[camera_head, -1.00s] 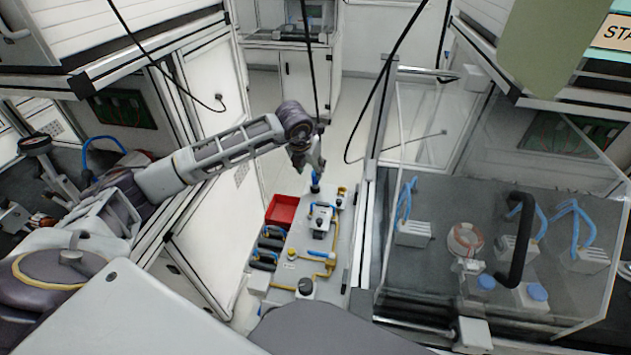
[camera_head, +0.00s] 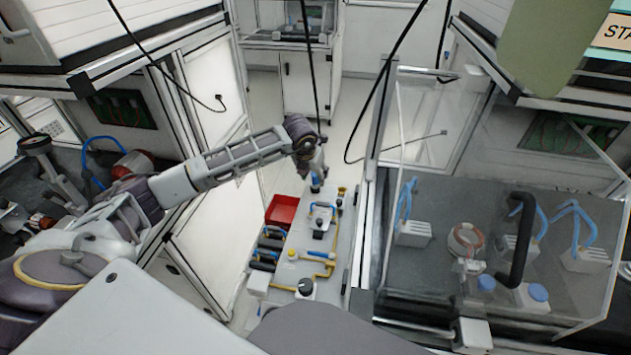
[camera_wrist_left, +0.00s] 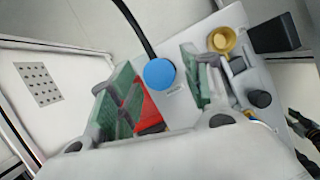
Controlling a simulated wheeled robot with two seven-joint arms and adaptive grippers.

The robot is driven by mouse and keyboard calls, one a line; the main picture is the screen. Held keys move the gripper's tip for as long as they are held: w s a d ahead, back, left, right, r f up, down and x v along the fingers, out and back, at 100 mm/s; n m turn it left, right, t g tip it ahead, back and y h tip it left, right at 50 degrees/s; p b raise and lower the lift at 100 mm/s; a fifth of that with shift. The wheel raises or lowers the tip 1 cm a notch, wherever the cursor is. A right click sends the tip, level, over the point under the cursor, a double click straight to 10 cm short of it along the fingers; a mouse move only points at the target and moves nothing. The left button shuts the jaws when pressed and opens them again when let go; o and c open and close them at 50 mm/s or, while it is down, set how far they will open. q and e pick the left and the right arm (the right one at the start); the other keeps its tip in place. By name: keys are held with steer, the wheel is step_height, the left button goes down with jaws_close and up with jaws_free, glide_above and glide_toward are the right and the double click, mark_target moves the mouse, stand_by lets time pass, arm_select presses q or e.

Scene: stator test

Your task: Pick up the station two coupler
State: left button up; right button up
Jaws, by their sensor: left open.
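A blue round-topped coupler (camera_wrist_left: 158,74), which I take to be the station two coupler, stands at the far end of the grey cart top. A black cable runs to it. In the head view its blue body (camera_head: 315,186) shows just below my left gripper (camera_head: 312,172). In the left wrist view my left gripper (camera_wrist_left: 158,88) is open, with its green-padded fingers on either side of the coupler. Whether a pad touches it, I cannot tell. My right gripper is not in view.
The cart top (camera_head: 287,275) carries a red bin (camera_head: 282,210), blue-handled parts (camera_head: 270,240), yellow piping (camera_head: 318,277) and a brass-coloured cup (camera_wrist_left: 222,40) close to the coupler. A clear-walled station (camera_head: 440,270) stands at right. Black cables hang overhead.

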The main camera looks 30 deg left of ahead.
arm_select(q)
steer(key=shift+x, duration=0.95)
steer(key=shift+w+f, duration=0.15)
steer(key=shift+f, duration=0.15)
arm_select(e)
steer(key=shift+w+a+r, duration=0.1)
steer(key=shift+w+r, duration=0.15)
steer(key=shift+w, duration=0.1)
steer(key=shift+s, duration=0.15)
arm_select(q)
jaws_close()
